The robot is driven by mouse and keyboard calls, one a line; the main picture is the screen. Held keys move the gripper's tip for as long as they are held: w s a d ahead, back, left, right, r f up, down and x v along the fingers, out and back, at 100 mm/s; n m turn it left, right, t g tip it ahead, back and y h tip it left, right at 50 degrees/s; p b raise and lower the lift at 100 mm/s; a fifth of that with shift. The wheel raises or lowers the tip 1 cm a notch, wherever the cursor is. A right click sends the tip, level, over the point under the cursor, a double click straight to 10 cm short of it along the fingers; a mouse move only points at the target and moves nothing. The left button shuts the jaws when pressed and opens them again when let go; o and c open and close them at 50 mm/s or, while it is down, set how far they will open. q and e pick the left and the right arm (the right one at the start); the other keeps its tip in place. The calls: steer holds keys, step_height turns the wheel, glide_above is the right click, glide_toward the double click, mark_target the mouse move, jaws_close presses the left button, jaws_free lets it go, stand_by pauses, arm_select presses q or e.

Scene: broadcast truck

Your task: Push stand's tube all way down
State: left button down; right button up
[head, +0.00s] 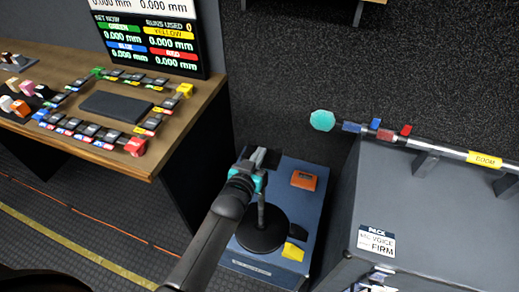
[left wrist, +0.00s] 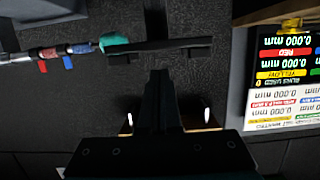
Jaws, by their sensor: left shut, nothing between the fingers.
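The stand has a round black base (head: 262,238) and a grey upright tube (head: 262,207) in the head view. My left gripper (head: 258,160) is at the upper end of the tube, and its teal-banded wrist hides part of it. I cannot tell whether the gripper touches the tube. In the left wrist view the fingers (left wrist: 161,98) are closed together with nothing between them. A dark bar (left wrist: 158,46) lies across the picture beyond the fingertips; I cannot tell what it belongs to.
The stand is on a blue platform (head: 250,266) with an orange block (head: 304,180) and a yellow block (head: 293,251). A grey case (head: 400,220) with a boom pole (head: 446,150) over it is to the right. A wooden desk (head: 190,110) with a display (head: 152,42) is to the left.

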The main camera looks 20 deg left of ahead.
arm_select(q)
steer(key=r+p+v, duration=0.1)
steer(key=p+v, duration=0.1)
steer(key=v, duration=0.8)
steer(key=shift+r, duration=0.45)
steer(key=s+d+f+m+g+b, duration=0.1)
steer(key=s+f+g+b, duration=0.35)
steer(key=f, duration=0.95)
steer(key=s+f+g+b, duration=0.2)
steer(key=s+f, duration=0.5)
steer(key=f, duration=0.8)
steer(key=s+a+f+g+b, duration=0.2)
steer(key=s+f+g+b, duration=0.1)
steer(key=s+f, duration=0.6)
steer(key=s+a+f+m+g+b, duration=0.1)
steer(key=s+a+f+g+b, duration=0.1)
steer(key=s+f, duration=0.8)
steer(key=s+g+b, duration=0.1)
steer(key=s+g, duration=0.1)
steer(key=s, duration=0.3)
steer(key=shift+s+a+f+g+y, duration=0.2)
steer(key=shift+s+a+g+y, duration=0.05)
steer(key=shift+s+g+y, duration=0.1)
steer(key=c, duration=1.5)
jaws_free()
